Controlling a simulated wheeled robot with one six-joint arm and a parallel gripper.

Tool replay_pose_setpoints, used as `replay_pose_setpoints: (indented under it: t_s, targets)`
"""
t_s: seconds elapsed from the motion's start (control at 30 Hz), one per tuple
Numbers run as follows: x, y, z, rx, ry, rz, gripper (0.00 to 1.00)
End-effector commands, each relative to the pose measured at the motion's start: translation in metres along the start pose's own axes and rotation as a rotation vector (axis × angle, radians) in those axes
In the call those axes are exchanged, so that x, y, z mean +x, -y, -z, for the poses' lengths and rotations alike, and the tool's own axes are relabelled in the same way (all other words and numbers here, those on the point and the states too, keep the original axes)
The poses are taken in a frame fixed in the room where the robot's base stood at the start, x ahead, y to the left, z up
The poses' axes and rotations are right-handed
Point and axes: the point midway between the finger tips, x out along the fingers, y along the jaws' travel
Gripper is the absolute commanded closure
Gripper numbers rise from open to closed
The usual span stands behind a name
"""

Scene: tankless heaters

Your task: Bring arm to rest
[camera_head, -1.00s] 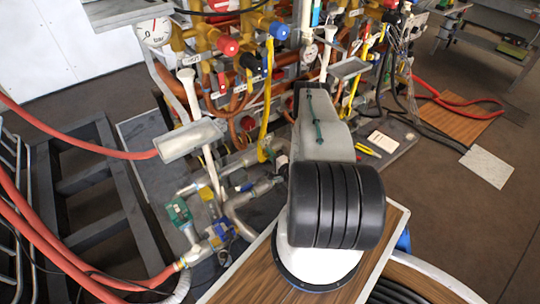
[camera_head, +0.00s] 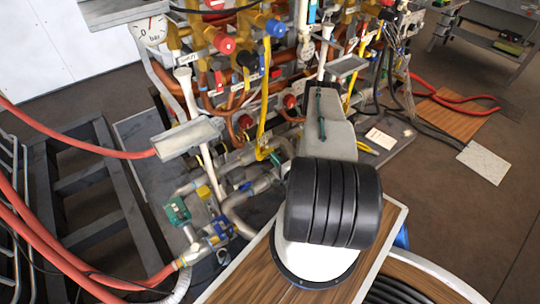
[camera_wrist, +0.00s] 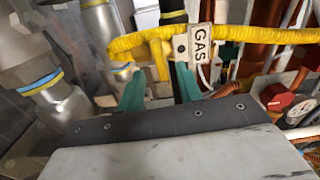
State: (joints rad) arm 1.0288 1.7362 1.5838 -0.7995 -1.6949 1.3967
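My arm (camera_head: 328,135) reaches from my base toward the pipework of the heater rig in the head view. I see nothing clearly held in the gap. A yellow pipe (camera_wrist: 228,36) with a white GAS tag (camera_wrist: 199,44) runs across just beyond the fingertips. I cannot tell whether the fingers touch it.
Metal pipes with a blue and yellow band (camera_wrist: 42,82) stand close on the left in the wrist view. In the head view, red hoses (camera_head: 70,245) and a dark metal frame (camera_head: 90,190) lie left. Open floor (camera_head: 450,225) is right.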

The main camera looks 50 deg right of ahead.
Motion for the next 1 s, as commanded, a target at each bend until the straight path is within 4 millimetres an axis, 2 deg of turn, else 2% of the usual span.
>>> replay_pose_setpoints:
  t_s: [0.1, 0.23, 1.0]
  targets:
    - [-0.016, 0.0, 0.001, 0.001, -0.002, -0.001, 0.65]
    - [-0.024, 0.0, 0.001, 0.001, -0.001, -0.001, 0.65]
    - [-0.025, 0.0, 0.002, 0.0, -0.003, 0.0, 0.65]
